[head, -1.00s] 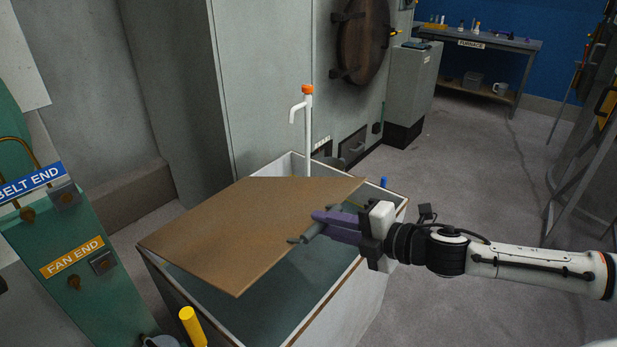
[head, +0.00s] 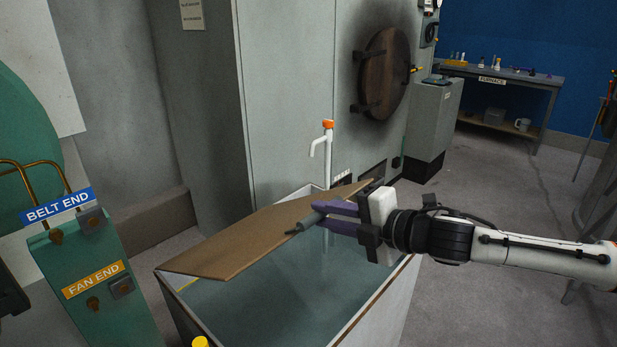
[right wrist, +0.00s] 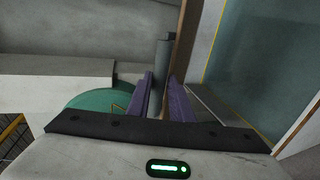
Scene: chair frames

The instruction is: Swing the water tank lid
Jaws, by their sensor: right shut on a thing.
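The water tank (head: 372,312) is a pale box with brown rim edges and water (head: 270,300) showing inside. Its brown lid (head: 240,240) is tilted up over the back part of the tank, with the front part uncovered. My right gripper (head: 316,218) has purple fingers closed on the grey handle (head: 305,223) at the lid's near side. In the right wrist view the grey handle (right wrist: 163,55) stands between the purple fingers, beside the lid's brown edge (right wrist: 185,45). A small dark shape at the far left edge of the head view may be part of my left arm; no left gripper is recognisable.
A white tap pipe with an orange cap (head: 327,150) rises behind the tank. A green panel (head: 98,300) labelled BELT END and FAN END stands at left. A tall grey cabinet (head: 285,100) is behind. Floor at right (head: 490,215) is open.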

